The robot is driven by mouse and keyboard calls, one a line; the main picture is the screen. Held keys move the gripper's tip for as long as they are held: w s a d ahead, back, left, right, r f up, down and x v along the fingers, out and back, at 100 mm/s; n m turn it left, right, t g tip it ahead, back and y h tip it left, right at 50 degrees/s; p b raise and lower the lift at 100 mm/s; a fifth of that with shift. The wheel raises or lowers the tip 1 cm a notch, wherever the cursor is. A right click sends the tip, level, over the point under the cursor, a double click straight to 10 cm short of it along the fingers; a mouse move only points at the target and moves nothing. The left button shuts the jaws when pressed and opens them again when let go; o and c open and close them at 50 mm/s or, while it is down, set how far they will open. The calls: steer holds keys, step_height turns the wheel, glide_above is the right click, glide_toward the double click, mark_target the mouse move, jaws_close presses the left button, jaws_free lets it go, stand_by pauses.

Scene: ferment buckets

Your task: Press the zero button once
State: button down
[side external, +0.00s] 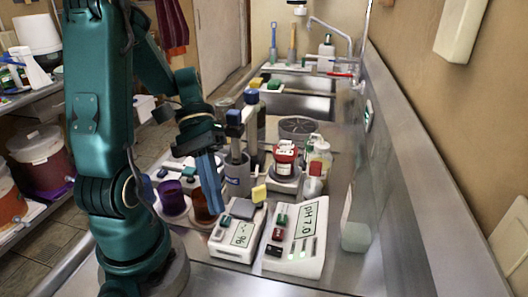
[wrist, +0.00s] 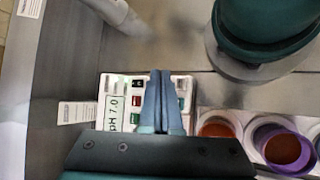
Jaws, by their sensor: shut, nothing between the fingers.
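My gripper (side external: 215,210) has blue fingers pressed together, pointing down above the back left side of a white meter (side external: 217,249) with a dark-digit display. In the wrist view, the shut fingertips (wrist: 160,73) cover part of that meter. It carries a grey-teal button (side external: 242,209) and smaller dark buttons. Beside it, to the right in the side view, is a white pH meter (side external: 310,263) reading pH 7.0, with green (side external: 282,219), red (side external: 278,234) and black (side external: 274,250) buttons. No label on any button is readable, so I cannot tell which is zero. Contact with a button does not show.
A purple cup (side external: 172,197) and an orange-brown cup (side external: 203,208) stand left of the fingers. A yellow block (side external: 259,193) is behind the left meter. A red-and-white jar (side external: 285,158) and bottles stand farther back. The steel counter (side external: 370,270) is clear at front right.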

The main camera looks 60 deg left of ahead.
mark_target(219, 232)
steer(key=shift+f, duration=1.8)
steer(key=shift+f, duration=0.1)
stand_by(0.6)
steer(key=shift+f, duration=0.3)
steer(key=shift+f, duration=0.45)
stand_by(0.7)
steer(key=shift+r, duration=0.9)
steer(key=shift+r, duration=2.5)
